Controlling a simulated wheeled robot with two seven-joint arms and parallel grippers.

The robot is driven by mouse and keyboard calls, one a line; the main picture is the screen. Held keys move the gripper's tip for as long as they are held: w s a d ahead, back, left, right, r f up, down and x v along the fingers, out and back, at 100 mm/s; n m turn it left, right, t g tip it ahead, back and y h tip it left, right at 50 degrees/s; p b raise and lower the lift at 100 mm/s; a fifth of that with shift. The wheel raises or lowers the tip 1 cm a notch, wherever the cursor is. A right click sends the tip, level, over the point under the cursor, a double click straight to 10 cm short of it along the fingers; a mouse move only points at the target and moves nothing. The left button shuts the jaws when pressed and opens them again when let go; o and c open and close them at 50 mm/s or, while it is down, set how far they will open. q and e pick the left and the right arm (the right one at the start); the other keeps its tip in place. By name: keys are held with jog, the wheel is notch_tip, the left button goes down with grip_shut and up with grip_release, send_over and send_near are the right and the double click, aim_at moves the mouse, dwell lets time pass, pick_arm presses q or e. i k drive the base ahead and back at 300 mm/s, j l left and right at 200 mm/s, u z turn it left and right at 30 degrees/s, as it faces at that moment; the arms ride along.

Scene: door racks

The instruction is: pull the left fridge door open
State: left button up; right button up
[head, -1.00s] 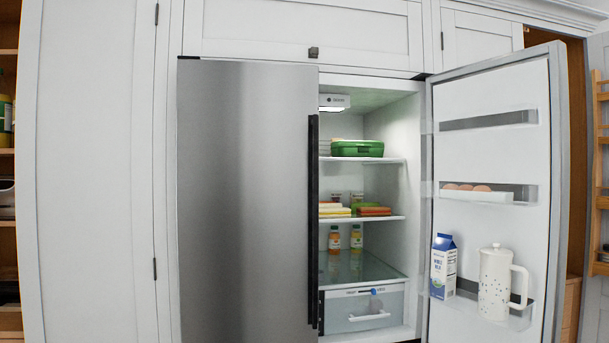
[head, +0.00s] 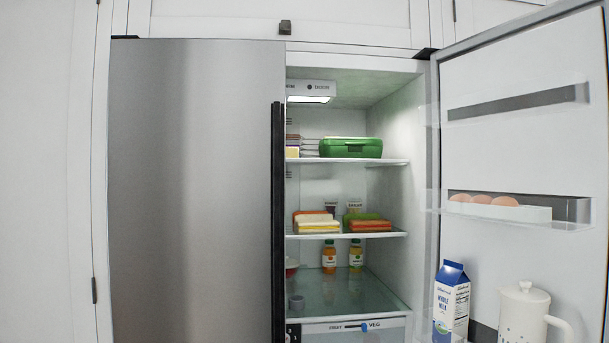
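The left fridge door (head: 195,190) is a brushed steel panel and is shut. Its long black vertical handle (head: 278,220) runs along its right edge, beside the open compartment. The right fridge door (head: 520,150) stands wide open, swung out to the right, with its inner side facing me. Neither of my grippers shows in the head view.
The lit interior holds a green box (head: 350,148), food packs and small bottles on shelves. The open door's racks carry eggs (head: 484,200), a milk carton (head: 451,300) and a white jug (head: 525,312). White cabinets surround the fridge. The space before the left door looks clear.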

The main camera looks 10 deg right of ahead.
aim_at(195, 159)
jog(key=l+z, duration=0.1)
jog(key=l, duration=1.15)
